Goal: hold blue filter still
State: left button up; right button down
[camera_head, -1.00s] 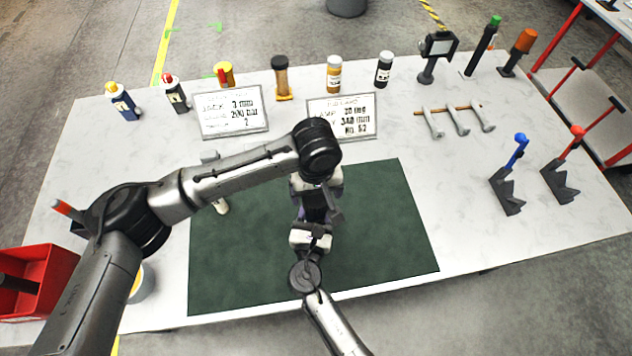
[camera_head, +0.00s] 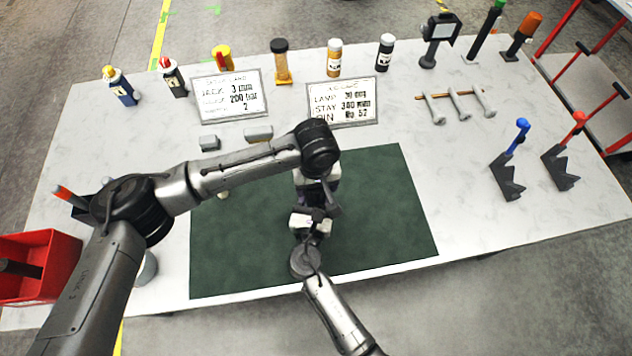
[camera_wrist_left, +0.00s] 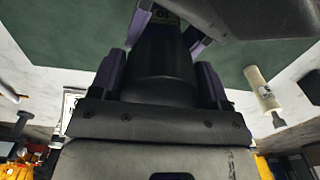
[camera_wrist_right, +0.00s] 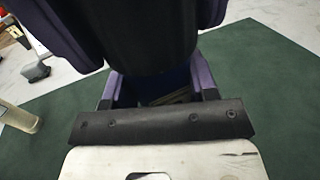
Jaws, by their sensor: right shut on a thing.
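My left gripper (camera_head: 322,192) points down over the green mat (camera_head: 385,220), with its arm coming in from the left. In the left wrist view its purple fingers stand on both sides of a dark round body (camera_wrist_left: 160,65); I cannot tell whether they press on it. My right gripper (camera_head: 312,222) comes up from the front edge, just below the left one. In the right wrist view its fingers are shut on a dark blue thing, the blue filter (camera_wrist_right: 172,84), mostly hidden by both grippers. The filter is hidden in the head view.
Two printed cards (camera_head: 228,97) (camera_head: 342,101) stand behind the mat. Bottles, a lamp (camera_head: 438,35) and wrenches (camera_head: 458,104) line the back. Blue (camera_head: 512,160) and red (camera_head: 565,150) levers stand right. A red bin (camera_head: 38,265) is at left. The mat's right part is clear.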

pick_arm(q)
jog(key=c, duration=0.6)
pick_arm(e)
jog(key=shift+f, duration=0.1)
pick_arm(q)
jog(key=shift+o, duration=0.2)
jog(key=m, duration=0.6)
jog(key=shift+m, duration=0.3)
jog(key=m, duration=0.3)
jog(key=shift+m, duration=0.4)
jog(key=m, duration=0.4)
jog(key=o, duration=1.1)
notch_tip(320, 180, up, 12)
jog(key=shift+f, duration=0.1)
